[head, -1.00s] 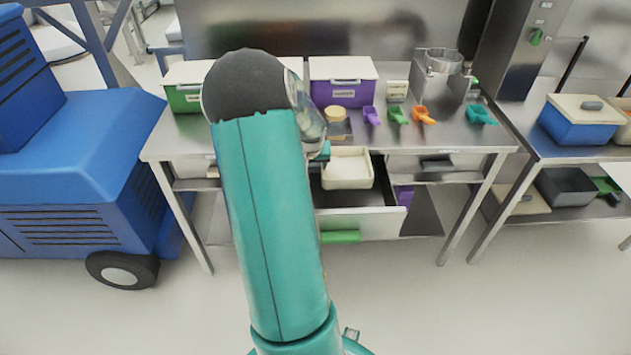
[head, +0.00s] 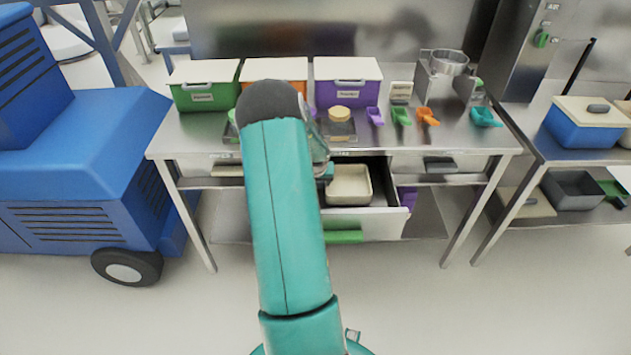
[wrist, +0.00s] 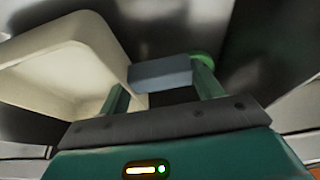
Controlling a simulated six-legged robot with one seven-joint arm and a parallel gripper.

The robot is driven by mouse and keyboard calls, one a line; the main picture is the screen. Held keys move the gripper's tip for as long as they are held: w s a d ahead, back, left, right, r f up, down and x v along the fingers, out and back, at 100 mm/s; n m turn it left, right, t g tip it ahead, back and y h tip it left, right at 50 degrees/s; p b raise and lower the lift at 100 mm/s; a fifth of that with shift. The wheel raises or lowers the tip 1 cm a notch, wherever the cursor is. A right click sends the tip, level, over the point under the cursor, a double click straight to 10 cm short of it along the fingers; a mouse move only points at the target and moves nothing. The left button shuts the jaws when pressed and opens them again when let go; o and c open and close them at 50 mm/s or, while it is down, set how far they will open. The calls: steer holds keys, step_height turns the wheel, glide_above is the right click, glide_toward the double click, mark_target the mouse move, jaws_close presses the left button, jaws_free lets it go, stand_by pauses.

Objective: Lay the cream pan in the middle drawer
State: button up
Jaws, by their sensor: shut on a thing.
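The cream pan (head: 349,184) is a shallow rectangular tray. In the head view it is down within the outline of the open middle drawer (head: 395,224), which has a green handle. In the wrist view the pan (wrist: 66,62) fills the upper left and looks tilted. In the head view my gripper (head: 325,172) is mostly hidden behind my teal arm. I cannot tell whether the pan touches the drawer floor.
Lidded green (head: 204,92), orange (head: 283,72) and purple (head: 347,88) bins stand at the back of the steel table. Several coloured scoops, a scale (head: 338,125) and a metal container (head: 447,73) are on the top. The table edge overhangs the drawer's back.

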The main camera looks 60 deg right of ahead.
steer(key=shift+f, duration=0.4)
steer(key=shift+f, duration=0.2)
steer(key=o, duration=1)
